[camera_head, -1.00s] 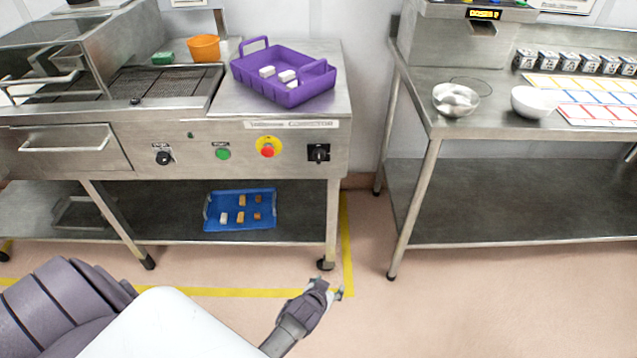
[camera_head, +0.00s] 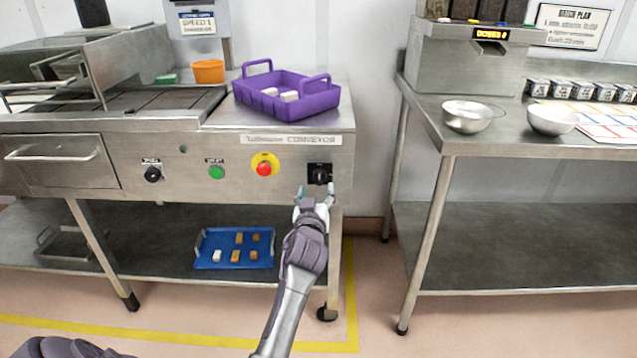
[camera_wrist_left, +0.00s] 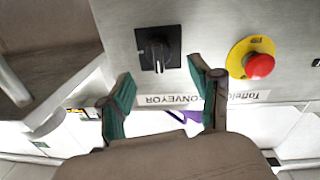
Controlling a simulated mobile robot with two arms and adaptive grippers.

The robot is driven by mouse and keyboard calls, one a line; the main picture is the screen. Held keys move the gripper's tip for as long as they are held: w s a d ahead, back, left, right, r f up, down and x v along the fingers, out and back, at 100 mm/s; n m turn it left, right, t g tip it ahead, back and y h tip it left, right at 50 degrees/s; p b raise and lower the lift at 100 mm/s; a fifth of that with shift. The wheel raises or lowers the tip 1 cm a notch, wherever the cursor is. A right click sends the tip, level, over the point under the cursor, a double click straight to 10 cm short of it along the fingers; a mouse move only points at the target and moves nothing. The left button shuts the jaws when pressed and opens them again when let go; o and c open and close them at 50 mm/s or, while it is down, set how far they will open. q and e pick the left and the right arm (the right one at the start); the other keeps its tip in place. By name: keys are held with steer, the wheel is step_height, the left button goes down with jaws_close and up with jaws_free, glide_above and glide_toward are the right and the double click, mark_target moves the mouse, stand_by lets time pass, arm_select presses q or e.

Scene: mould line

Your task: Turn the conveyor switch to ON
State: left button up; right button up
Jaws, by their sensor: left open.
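The conveyor switch (camera_head: 320,174) is a black rotary knob on a square black plate at the right end of the steel control panel. It also shows in the left wrist view (camera_wrist_left: 158,50), ahead of the fingers, its handle in line with the plate's sides. My left gripper (camera_head: 314,192) is open just below the switch in the head view. In the left wrist view its two green-padded fingers (camera_wrist_left: 165,88) are apart, with nothing between them and apart from the knob. My right gripper is not in view.
A red emergency button (camera_head: 264,168) on a yellow ring, a green button (camera_head: 217,172) and another black knob (camera_head: 153,174) sit left on the panel. A purple basket (camera_head: 286,108) stands above. A second steel table (camera_head: 520,145) stands right, across a gap.

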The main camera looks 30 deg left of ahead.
mark_target(319, 180)
arm_select(q)
steer(key=x, duration=0.4)
steer(key=shift+w+a+b, duration=0.2)
steer(key=shift+w+b, duration=0.1)
steer(key=shift+w, duration=0.05)
steer(key=shift+w+a, duration=0.35)
steer(key=shift+w, duration=0.3)
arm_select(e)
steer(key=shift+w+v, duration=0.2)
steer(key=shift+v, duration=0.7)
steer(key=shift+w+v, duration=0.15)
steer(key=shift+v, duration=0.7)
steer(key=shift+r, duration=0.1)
arm_select(q)
steer(key=c, duration=1.2)
steer(key=shift+o, duration=0.2)
